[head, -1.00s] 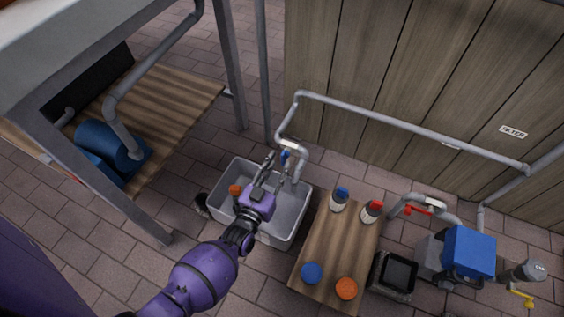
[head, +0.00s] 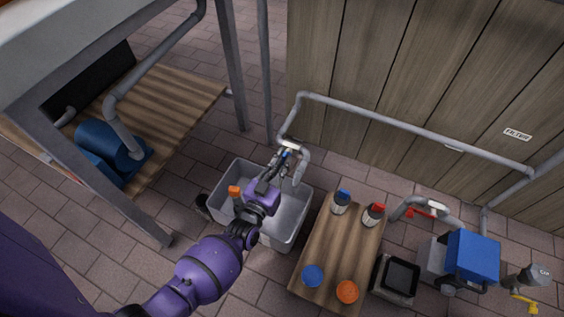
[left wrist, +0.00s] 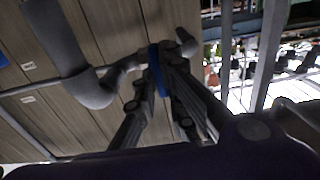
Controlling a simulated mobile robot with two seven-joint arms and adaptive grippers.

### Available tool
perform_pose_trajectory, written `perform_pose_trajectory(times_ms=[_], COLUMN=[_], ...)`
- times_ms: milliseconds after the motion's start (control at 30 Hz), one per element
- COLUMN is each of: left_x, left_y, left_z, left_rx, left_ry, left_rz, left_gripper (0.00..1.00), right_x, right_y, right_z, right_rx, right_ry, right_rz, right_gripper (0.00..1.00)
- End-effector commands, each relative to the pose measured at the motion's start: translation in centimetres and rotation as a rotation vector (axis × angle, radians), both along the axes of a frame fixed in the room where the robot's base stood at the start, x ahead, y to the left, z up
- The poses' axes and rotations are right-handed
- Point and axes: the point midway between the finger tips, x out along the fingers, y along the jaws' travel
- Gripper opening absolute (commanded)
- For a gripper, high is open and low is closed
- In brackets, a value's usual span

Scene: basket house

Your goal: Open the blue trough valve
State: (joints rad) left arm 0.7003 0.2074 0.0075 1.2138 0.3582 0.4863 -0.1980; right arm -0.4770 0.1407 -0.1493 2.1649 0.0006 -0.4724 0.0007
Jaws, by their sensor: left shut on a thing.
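The blue valve handle (left wrist: 158,70) shows as an upright blue bar between the fingertips in the left wrist view. It sits on the grey pipe tap (head: 297,157) above the grey trough (head: 287,231). My left gripper (head: 284,157) reaches over the trough from the left. Its fingers (left wrist: 168,62) are shut on the blue handle, and they hide most of it in the head view. How far the handle is turned cannot be told. My right gripper is in neither view.
A wooden board (head: 336,250) with two bottles and two round lids stands right of the trough. A blue-topped pump (head: 472,258) and a dark square bin (head: 397,277) are further right. A wooden wall (head: 420,90) with a pipe rail stands behind. An orange-topped thing (head: 235,191) is at the trough's left side.

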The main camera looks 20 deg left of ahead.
Motion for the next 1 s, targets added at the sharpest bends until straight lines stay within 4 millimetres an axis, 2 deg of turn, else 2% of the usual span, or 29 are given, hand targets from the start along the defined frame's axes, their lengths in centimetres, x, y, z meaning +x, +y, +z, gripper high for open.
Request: perform_pose_trajectory(times_ms=[367,1000], left_x=[0.12,0.15], left_y=[0.15,0.49], left_z=[0.15,-0.02], left_rx=[-0.148,-0.742], left_ry=[0.001,0.020], left_rz=[0.000,0.000], left_gripper=[0.00,0.00], right_x=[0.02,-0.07], right_y=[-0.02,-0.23], right_z=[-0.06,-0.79], right_rx=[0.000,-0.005], right_ry=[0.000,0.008], right_rz=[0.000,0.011], right_gripper=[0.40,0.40])
